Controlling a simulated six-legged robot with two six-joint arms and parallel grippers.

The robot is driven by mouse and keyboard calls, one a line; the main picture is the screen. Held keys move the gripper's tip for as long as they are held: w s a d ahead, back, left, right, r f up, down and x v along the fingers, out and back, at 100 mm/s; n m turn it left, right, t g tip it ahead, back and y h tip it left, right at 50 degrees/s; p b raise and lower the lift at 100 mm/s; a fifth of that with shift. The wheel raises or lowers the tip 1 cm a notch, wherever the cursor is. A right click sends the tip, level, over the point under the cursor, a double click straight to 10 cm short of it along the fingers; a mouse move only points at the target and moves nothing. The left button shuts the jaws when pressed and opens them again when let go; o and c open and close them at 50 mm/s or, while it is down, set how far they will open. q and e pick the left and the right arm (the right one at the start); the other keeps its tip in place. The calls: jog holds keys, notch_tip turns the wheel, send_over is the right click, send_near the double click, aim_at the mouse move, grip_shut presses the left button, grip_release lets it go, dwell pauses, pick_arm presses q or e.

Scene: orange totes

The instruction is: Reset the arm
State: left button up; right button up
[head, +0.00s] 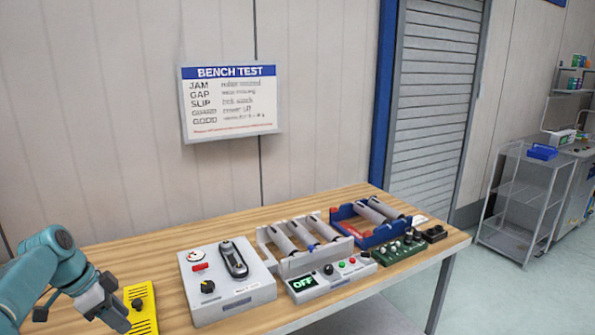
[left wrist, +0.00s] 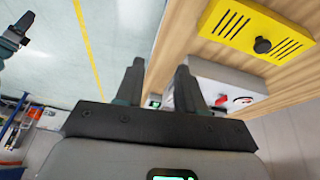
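My left arm comes in from the lower left of the head view. Its gripper (head: 108,303) is beside the yellow slotted box (head: 143,308) at the left end of the wooden bench. In the left wrist view the two dark fingers of this gripper (left wrist: 160,72) stand apart with nothing between them. The yellow box (left wrist: 258,30) shows there at the upper right, beyond the fingers. A teal arm part with a dark end (left wrist: 16,36) shows small at that view's left edge; it looks like my right arm, and its fingers are too small to read.
On the wooden bench (head: 150,254) stand a grey box with a dial and handheld device (head: 228,284), a roller unit with an OFF display (head: 318,262), a blue roller unit (head: 365,221) and a green board (head: 398,249). A wire cart (head: 520,195) stands at the right. Floor is clear.

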pick_arm(q)
jog(key=s+d+f+n, duration=0.2)
jog(key=d+f, duration=0.4)
jog(key=f, duration=0.3)
jog(key=s+d+f+n+g, duration=0.1)
jog(key=d+f+n, duration=0.3)
jog(key=f, duration=0.5)
jog(key=s+d+f+n, duration=0.1)
jog(key=s+d+f, duration=0.1)
jog(key=d+f, duration=0.6)
jog(key=s+d+f+n, duration=0.2)
jog(key=s+d, duration=0.3)
jog(key=s, duration=0.6)
jog(key=s+d+f+n, duration=0.3)
jog(key=s+d+f, duration=0.2)
jog(key=s, duration=0.6)
jog(key=shift+d+n+g, duration=0.25)
jog(key=shift+n+g, duration=0.05)
